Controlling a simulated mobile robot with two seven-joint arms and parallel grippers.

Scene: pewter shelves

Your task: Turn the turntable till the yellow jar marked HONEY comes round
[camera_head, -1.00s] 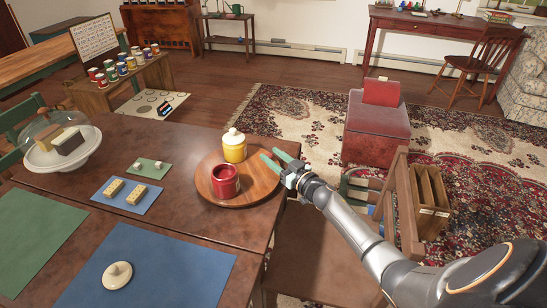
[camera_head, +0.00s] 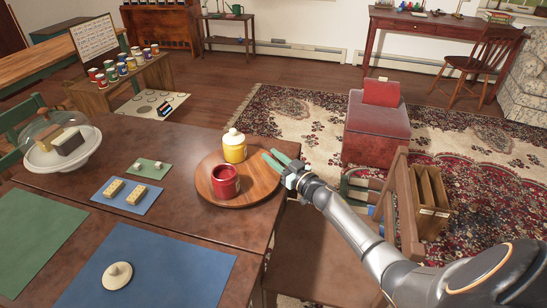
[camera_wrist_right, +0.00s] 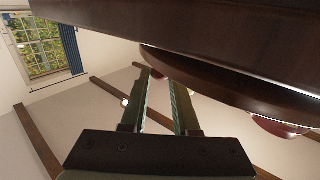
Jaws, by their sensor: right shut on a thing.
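The round wooden turntable (camera_head: 255,193) stands at the right end of the brown table. A yellow lidded jar (camera_head: 234,148) sits at its back and a red open jar (camera_head: 225,182) at its front; I cannot read any marking on either. My right gripper (camera_head: 272,158) reaches in from the right with its green fingers at the turntable's right back edge, shut on the turntable. In the right wrist view the fingers (camera_wrist_right: 160,86) stay a little apart, and the turntable's dark underside (camera_wrist_right: 225,85) shows beside them. The exact contact is unclear. My left gripper is not in view.
A cream lid (camera_head: 117,274) lies on the blue mat (camera_head: 165,270). Small blocks lie on smaller mats, and a glass-domed cake stand (camera_head: 62,145) stands at the left. A wooden rack (camera_head: 408,205) stands on the floor near my right arm.

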